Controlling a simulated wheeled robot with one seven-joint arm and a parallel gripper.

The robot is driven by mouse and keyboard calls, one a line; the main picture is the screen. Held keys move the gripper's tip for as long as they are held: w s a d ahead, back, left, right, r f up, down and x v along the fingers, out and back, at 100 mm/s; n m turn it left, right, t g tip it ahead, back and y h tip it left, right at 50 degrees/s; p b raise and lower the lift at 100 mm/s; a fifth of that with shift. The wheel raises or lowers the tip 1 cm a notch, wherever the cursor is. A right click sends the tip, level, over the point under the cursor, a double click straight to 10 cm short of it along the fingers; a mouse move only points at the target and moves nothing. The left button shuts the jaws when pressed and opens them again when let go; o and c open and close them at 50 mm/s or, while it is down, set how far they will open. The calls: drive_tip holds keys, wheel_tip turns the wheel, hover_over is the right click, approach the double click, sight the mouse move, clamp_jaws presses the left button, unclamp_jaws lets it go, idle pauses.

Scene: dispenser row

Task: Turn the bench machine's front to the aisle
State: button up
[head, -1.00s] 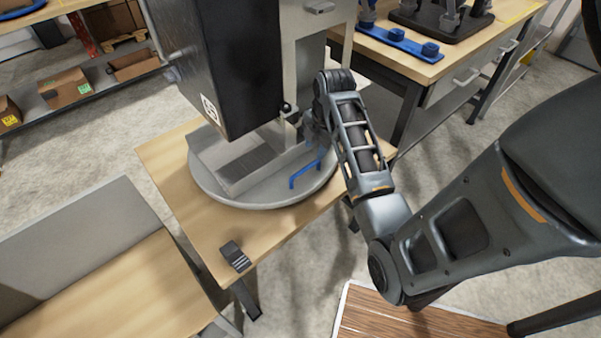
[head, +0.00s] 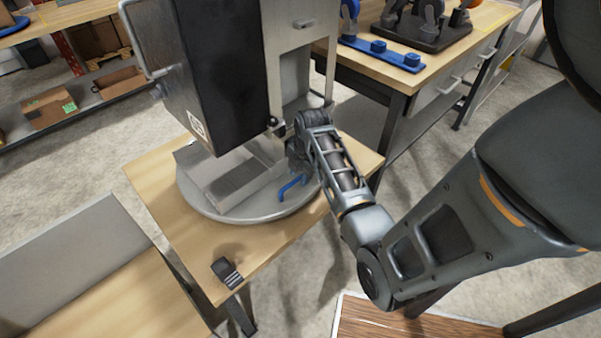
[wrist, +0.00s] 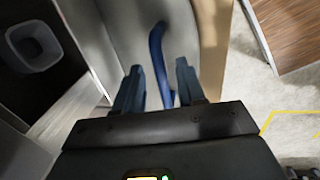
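The bench machine (head: 222,75), a tall dark box on a pale metal frame, stands on a round grey turntable (head: 205,205) on a small wooden bench. A blue handle (head: 292,187) sticks up near the turntable's right front edge; it also shows in the wrist view (wrist: 156,45). My gripper (head: 297,160) is low beside the machine near the handle, partly hidden by my wrist. In the wrist view my gripper (wrist: 158,68) has its two fingers apart, with the blue handle showing between them. Contact with the handle cannot be made out.
A small dark block (head: 227,272) lies at the bench's front corner. A second wooden workbench (head: 455,52) with a blue strip (head: 380,52) stands at the back right. Shelves with cardboard boxes (head: 48,108) are at the back left. Another bench (head: 120,290) is at the front left.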

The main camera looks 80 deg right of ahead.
clamp_jaws()
idle(0.3)
drive_tip(key=shift+d, duration=0.15)
